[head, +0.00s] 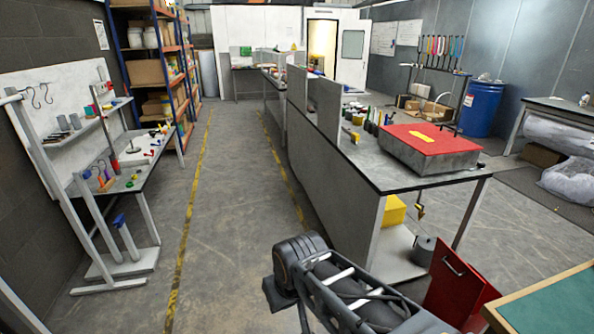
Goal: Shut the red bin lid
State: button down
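A red panel with a dark handle (458,283) stands tilted at the lower right, beside the end of the long bench. It looks like the red bin or its lid; my arm and the frame's lower edge hide its lower part, so I cannot tell how far the lid is open. On the bench, a grey box with a flat red top (432,139) and a yellow patch on it looks closed. My arm reaches in from the bottom, left of the red panel and apart from its handle. My gripper's fingers do not show.
A long grey bench (345,194) runs back through the middle. A green-topped table (550,304) is at the lower right corner. A grey cylinder (423,250) and a yellow box (394,210) sit under the bench. A tool stand (120,262) is left. The aisle (225,190) is clear.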

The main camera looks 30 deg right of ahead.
aim_at(463, 286)
jog(key=z, duration=0.35)
jog(key=i, duration=1.15)
jog(key=z, duration=1.55)
jog(key=i, duration=0.8)
jog(key=z, duration=0.7)
